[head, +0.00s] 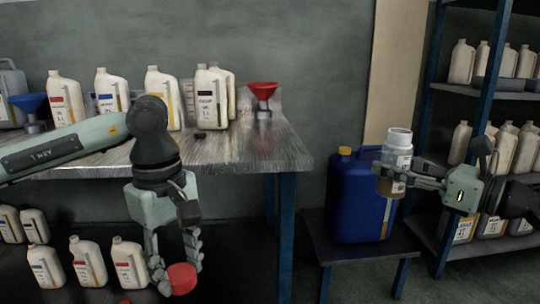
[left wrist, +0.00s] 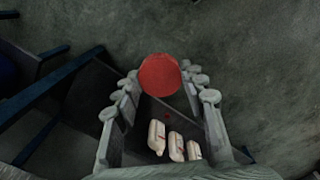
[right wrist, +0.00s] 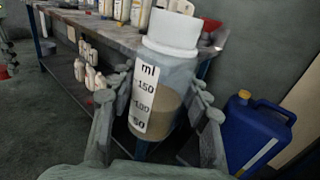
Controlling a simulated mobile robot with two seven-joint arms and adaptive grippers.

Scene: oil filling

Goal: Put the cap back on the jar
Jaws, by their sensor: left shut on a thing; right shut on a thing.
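The jar (head: 396,160) is clear with a white rim and holds brownish liquid. My right gripper (head: 392,178) is shut around its body and holds it upright, in front of the blue canister. In the right wrist view the jar (right wrist: 165,70) shows a white measuring scale, with liquid up to about the 100 mark; its top looks white. The red cap (head: 182,278) is at the fingertips of my left gripper (head: 175,262), which is shut on it and points down, low in front of the workbench. The cap also shows in the left wrist view (left wrist: 160,75). Cap and jar are well apart.
A workbench (head: 240,150) carries several white bottles, a red funnel (head: 263,92) and a blue funnel (head: 30,104). A blue canister (head: 352,200) stands on a low table (head: 340,250). Shelves with bottles stand at right. More bottles (head: 88,262) stand below the bench.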

